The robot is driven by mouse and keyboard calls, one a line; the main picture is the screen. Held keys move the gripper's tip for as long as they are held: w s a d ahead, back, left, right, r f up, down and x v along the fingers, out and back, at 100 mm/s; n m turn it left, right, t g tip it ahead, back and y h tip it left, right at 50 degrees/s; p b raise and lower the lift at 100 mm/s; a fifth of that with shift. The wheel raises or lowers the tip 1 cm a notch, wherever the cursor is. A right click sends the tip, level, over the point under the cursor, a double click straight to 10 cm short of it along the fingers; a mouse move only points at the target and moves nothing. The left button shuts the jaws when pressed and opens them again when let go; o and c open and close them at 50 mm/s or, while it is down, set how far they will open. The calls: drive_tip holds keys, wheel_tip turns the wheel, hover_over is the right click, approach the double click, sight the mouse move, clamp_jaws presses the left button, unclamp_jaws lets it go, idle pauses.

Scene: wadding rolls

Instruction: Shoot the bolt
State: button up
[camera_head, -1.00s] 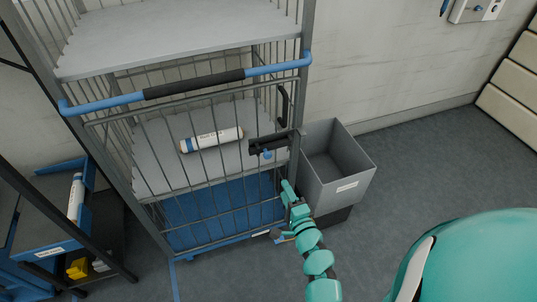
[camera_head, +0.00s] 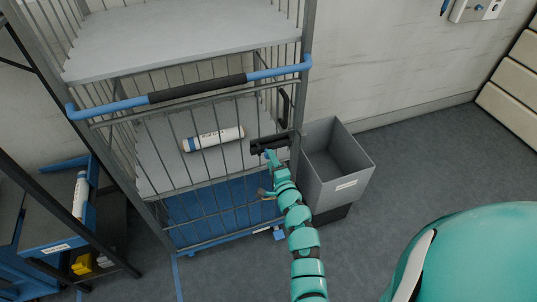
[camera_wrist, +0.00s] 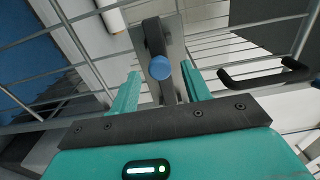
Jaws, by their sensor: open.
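The bolt (camera_head: 270,144) is a dark barrel lying across the right end of the barred gate of a tall cage trolley (camera_head: 206,91). It carries a round blue knob, which shows in the wrist view (camera_wrist: 160,66) in front of a grey plate and a dark bar. My gripper (camera_head: 275,164) is just below the bolt, at the gate's right side. In the wrist view its two teal fingers are apart, one on each side of the knob. I cannot tell whether either finger touches it. The bolt's far end is partly hidden.
A white wadding roll (camera_head: 213,139) lies on the trolley's grey shelf behind the bars. A grey bin (camera_head: 341,188) stands close on the right. A black loop handle (camera_wrist: 265,75) is beside the gripper. A blue cart (camera_head: 45,215) holds another roll at left. The right floor is open.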

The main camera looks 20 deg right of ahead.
drive_tip(key=shift+w, duration=1.7)
